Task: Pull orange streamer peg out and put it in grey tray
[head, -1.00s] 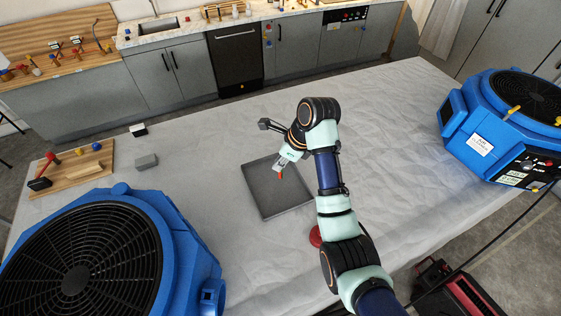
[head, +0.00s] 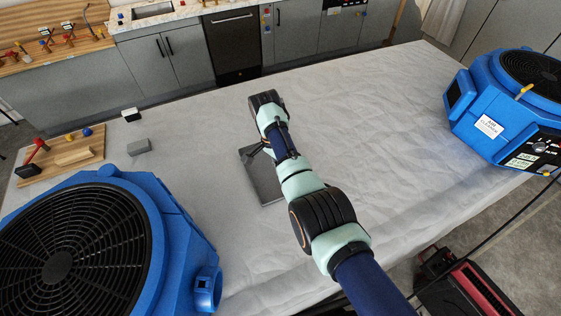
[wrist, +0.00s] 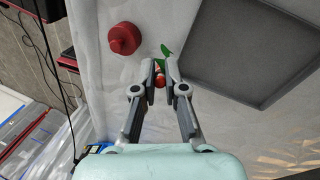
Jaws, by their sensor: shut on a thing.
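My gripper (wrist: 160,68) is shut on the orange streamer peg (wrist: 159,81), a small orange-red piece with a green part sticking out past the fingertips. In the wrist view, the fingertips show over the pale sheet, left of the grey tray (wrist: 245,50). The tray is square, dark and shallow, and the part I see is empty. In the head view, the tray (head: 264,188) is partly covered by my arm, which also hides the fingertips and the peg. I cannot tell the peg's height.
A red round knob-like piece (wrist: 124,38) is left of the fingertips. Blue fans stand at the left (head: 180,235) and right (head: 490,125). The sheet right of my arm is clear.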

